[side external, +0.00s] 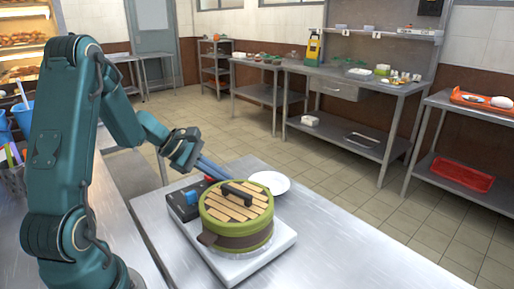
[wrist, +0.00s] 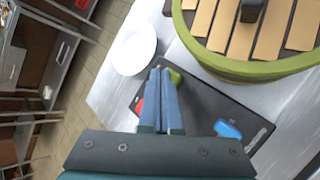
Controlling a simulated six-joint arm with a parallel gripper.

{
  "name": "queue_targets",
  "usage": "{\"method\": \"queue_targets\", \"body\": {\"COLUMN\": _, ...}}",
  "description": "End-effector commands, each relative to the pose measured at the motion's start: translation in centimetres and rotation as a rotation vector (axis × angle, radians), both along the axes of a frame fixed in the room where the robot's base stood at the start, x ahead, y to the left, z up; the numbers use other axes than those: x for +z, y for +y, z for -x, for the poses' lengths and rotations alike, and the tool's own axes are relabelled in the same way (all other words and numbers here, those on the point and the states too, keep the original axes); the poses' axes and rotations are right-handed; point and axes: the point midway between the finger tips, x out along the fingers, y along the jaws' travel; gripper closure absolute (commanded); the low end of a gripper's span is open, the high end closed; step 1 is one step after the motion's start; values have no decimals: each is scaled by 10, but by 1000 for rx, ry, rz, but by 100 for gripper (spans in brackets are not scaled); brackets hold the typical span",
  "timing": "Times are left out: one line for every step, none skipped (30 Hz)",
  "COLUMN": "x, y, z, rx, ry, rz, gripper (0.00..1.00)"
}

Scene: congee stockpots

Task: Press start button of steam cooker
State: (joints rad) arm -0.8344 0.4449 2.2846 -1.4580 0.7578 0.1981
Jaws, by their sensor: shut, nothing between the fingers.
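The steam cooker (side external: 237,226) is a round green pot with a slatted wooden lid and black handle, on a pale base. It also shows at the top right of the wrist view (wrist: 236,70). Its dark control panel (wrist: 200,108) carries a green button (wrist: 175,77), a red part (wrist: 139,106) and a blue part (wrist: 228,129). My gripper (wrist: 162,72) is shut and empty, its fingertips over the panel beside the green button and partly covering it. Contact cannot be told.
A white plate (side external: 270,183) lies on the steel table (side external: 330,240) just behind the cooker. It also shows left of the fingers in the wrist view (wrist: 134,52). The pot's rim is close to the fingers' right. The table's right side is clear.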

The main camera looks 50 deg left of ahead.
Motion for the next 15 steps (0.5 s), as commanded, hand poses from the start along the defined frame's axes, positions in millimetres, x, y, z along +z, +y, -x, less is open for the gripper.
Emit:
{"method": "queue_targets", "body": {"x": -1, "y": 0, "z": 0, "rx": 0, "ry": 1, "rz": 1, "gripper": 100}}
{"method": "queue_targets", "body": {"x": -1, "y": 0, "z": 0, "rx": 0, "ry": 1, "rz": 1, "gripper": 100}}
{"method": "queue_targets", "body": {"x": -2, "y": 0, "z": 0, "rx": 0, "ry": 1, "rz": 1, "gripper": 100}}
{"method": "queue_targets", "body": {"x": -2, "y": 0, "z": 0, "rx": 1, "ry": 0, "rz": 1, "gripper": 100}}
{"method": "queue_targets", "body": {"x": -2, "y": 0, "z": 0, "rx": 1, "ry": 1, "rz": 1, "gripper": 100}}
{"method": "queue_targets", "body": {"x": -3, "y": 0, "z": 0, "rx": 1, "ry": 1, "rz": 1, "gripper": 100}}
{"method": "queue_targets", "body": {"x": -3, "y": 0, "z": 0, "rx": 1, "ry": 1, "rz": 1, "gripper": 100}}
{"method": "queue_targets", "body": {"x": -3, "y": 0, "z": 0, "rx": 1, "ry": 1, "rz": 1, "gripper": 100}}
{"method": "queue_targets", "body": {"x": -4, "y": 0, "z": 0, "rx": 1, "ry": 0, "rz": 1, "gripper": 100}}
{"method": "queue_targets", "body": {"x": -4, "y": 0, "z": 0, "rx": 1, "ry": 0, "rz": 1, "gripper": 100}}
{"method": "queue_targets", "body": {"x": -5, "y": 0, "z": 0, "rx": 1, "ry": 0, "rz": 1, "gripper": 100}}
{"method": "queue_targets", "body": {"x": -5, "y": 0, "z": 0, "rx": 0, "ry": 1, "rz": 1, "gripper": 100}}
{"method": "queue_targets", "body": {"x": -5, "y": 0, "z": 0, "rx": 0, "ry": 1, "rz": 1, "gripper": 100}}
{"method": "queue_targets", "body": {"x": -6, "y": 0, "z": 0, "rx": 0, "ry": 1, "rz": 1, "gripper": 100}}
{"method": "queue_targets", "body": {"x": -6, "y": 0, "z": 0, "rx": 0, "ry": 1, "rz": 1, "gripper": 100}}
